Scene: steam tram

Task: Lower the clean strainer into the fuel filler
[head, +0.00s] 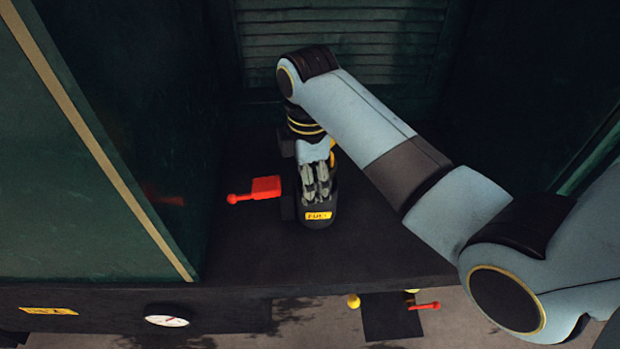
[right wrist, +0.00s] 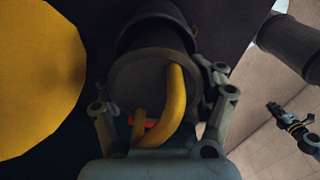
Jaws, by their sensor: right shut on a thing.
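My right gripper (head: 318,190) points down over a dark, rounded fitting (head: 333,203) with a yellow label (head: 318,216) that seems to read FUEL, the fuel filler. In the right wrist view, the right gripper (right wrist: 165,98) has its fingers on either side of a dark round body (right wrist: 152,70) with a curved yellow handle (right wrist: 176,105). This seems to be the strainer, held by the gripper. In the head view the fingers and wrist mostly hide it. I cannot tell whether it is above the filler opening or partly inside. My left gripper is not in view.
A red paddle-shaped piece (head: 257,190) lies left of the filler on the dark deck (head: 270,245). A dark green wall (head: 75,170) stands at the left and a louvred panel (head: 340,40) behind. A dial (head: 167,320) sits on the front edge. The front deck is clear.

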